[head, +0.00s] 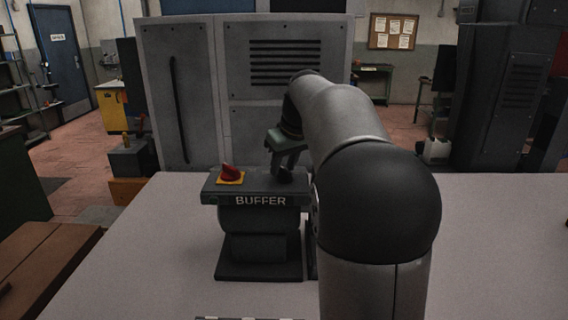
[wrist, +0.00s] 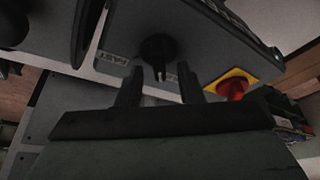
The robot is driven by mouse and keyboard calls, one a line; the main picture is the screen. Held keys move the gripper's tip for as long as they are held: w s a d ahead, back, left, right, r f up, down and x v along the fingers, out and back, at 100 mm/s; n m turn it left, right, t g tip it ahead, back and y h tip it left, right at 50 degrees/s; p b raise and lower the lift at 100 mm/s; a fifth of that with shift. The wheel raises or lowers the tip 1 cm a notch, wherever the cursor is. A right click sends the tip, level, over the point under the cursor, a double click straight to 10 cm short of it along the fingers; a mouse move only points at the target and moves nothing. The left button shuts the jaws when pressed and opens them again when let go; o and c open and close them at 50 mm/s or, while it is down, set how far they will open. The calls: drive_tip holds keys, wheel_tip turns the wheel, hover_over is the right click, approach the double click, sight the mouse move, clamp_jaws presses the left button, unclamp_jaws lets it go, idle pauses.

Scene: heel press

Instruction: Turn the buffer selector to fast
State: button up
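The buffer (head: 260,218) is a dark machine on the table, with "BUFFER" written on its front. Its black selector knob (head: 285,175) sits on the right of the top panel. In the wrist view the knob (wrist: 158,47) shows upside down, with a "FAST" label (wrist: 113,59) to its left; any other label is hidden or out of view. My gripper (head: 284,163) is above the knob, pointing down. In the wrist view my gripper (wrist: 160,78) is open, its two fingers apart with the knob's narrow grip lined up between them. I cannot tell whether they touch it.
A red knob (head: 231,173) on a yellow plate sits on the panel's left; it also shows in the wrist view (wrist: 232,88). The pale table (head: 480,250) is clear to the right. A large grey cabinet (head: 190,60) stands behind.

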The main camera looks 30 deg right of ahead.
clamp_jaws()
drive_tip(key=shift+m, duration=0.4)
drive_tip(key=m+h, duration=0.1)
drive_tip(key=m, duration=0.1)
drive_tip(key=shift+m, duration=0.4)
drive_tip(key=m+h, duration=0.1)
drive_tip(key=m, duration=0.2)
drive_tip(key=shift+m+h, duration=0.3)
drive_tip(key=shift+h, duration=0.1)
drive_tip(key=m+g+h, duration=0.1)
drive_tip(key=m, duration=0.2)
drive_tip(key=m+g+p, duration=0.1)
drive_tip(key=m, duration=0.2)
drive_tip(key=shift+s+d+m+h, duration=0.1)
drive_tip(key=shift+d+m+h, duration=0.1)
drive_tip(key=shift+m+h, duration=0.2)
